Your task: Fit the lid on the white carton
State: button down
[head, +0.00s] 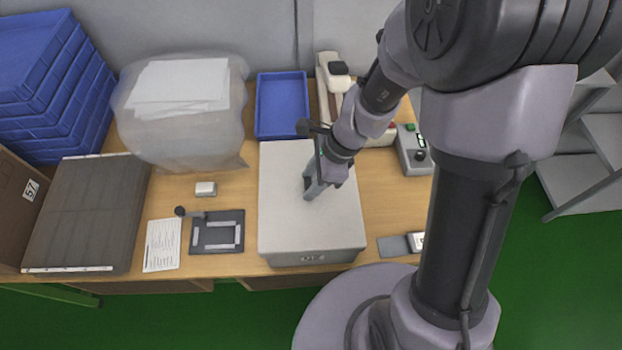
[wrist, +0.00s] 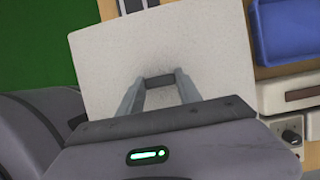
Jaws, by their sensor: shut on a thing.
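A large pale box shape, which I take as the white carton (head: 313,256) with its lid, stands at the middle of the table's front edge. The flat pale lid (head: 285,215) covers its top in the head view. It also fills the middle of the wrist view (wrist: 205,45). My gripper (head: 309,188) is over the lid's middle, pointing down. In the wrist view its two fingers (wrist: 158,84) are closed on a short dark handle (wrist: 158,80) on the lid. I cannot tell whether the lid rests fully on the carton or is slightly raised.
A blue tray (head: 283,106) lies behind. A bag with papers (head: 185,105), a small white box (head: 206,188), a dark plate with a frame (head: 217,232) and a sheet (head: 162,245) are left. A control box (head: 414,150) and a small dark pad (head: 392,246) are right.

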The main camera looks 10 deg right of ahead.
dwell(0.3)
jog(key=c, duration=0.7)
grip_release()
jog(key=o, duration=0.4)
jog(key=shift+o, duration=0.2)
notch_tip(320, 180, up, 7)
jog(key=p, duration=0.6)
grip_shut()
dwell(0.4)
jog(key=shift+f, duration=0.2)
